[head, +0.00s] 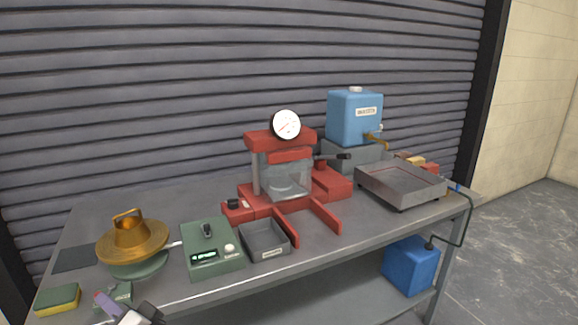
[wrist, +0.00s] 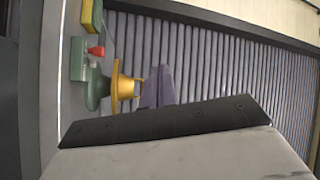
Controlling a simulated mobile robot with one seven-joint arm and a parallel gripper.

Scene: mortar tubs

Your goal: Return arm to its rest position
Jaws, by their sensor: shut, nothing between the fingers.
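My gripper (head: 103,298) is at the lower left of the head view, over the front left of the bench, with only its purple fingers and part of its body in the picture. In the wrist view the purple fingers of my gripper (wrist: 158,86) are together with nothing between them. A brass-coloured lidded pan (head: 132,240) sits on a green base behind my gripper. It also shows in the wrist view (wrist: 125,86), close to the fingers in the picture; the gap cannot be told.
The bench (head: 190,296) holds a yellow-green sponge (head: 58,300), a green scale (head: 210,248), a grey tray (head: 265,241), a red press (head: 283,180), a large metal tray (head: 400,186) and a blue tank (head: 354,118). A ribbed shutter (head: 150,90) stands behind.

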